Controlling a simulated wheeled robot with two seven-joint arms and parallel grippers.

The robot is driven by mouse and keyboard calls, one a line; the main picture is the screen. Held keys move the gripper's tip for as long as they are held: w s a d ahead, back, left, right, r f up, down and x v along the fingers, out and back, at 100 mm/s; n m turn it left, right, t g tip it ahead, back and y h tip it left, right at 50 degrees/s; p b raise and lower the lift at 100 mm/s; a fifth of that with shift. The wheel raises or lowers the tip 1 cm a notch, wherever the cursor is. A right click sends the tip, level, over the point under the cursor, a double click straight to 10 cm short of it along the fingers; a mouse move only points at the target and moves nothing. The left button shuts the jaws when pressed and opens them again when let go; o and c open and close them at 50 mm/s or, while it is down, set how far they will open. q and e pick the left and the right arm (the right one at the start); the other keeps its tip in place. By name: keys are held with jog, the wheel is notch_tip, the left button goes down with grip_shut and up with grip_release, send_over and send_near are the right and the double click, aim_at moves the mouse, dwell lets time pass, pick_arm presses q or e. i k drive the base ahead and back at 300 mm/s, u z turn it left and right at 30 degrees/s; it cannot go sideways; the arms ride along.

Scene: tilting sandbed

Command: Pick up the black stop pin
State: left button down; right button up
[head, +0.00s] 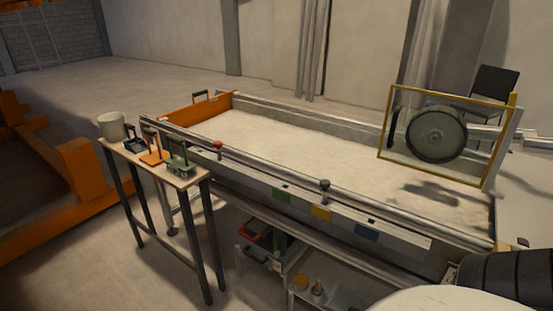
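The black stop pin (325,186) stands upright at the near rail of the long sandbed (330,152), right of the middle of the head view. It has a dark round knob on a short shaft, and its lower end is hidden in the rail. A similar pin with a red knob (218,144) stands farther left along the same rail. Neither of my grippers shows in the head view, so their hold and place cannot be seen.
A narrow table (191,180) at the left holds a pale bucket (111,127) and several handled blocks. A yellow-framed panel with a wheel (437,135) stands over the bed's right end. A low shelf with items sits below the bed. Floor at the front left is clear.

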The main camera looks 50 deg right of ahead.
aim_at(325, 184)
jog(key=i, duration=1.3)
jog(key=z, duration=2.3)
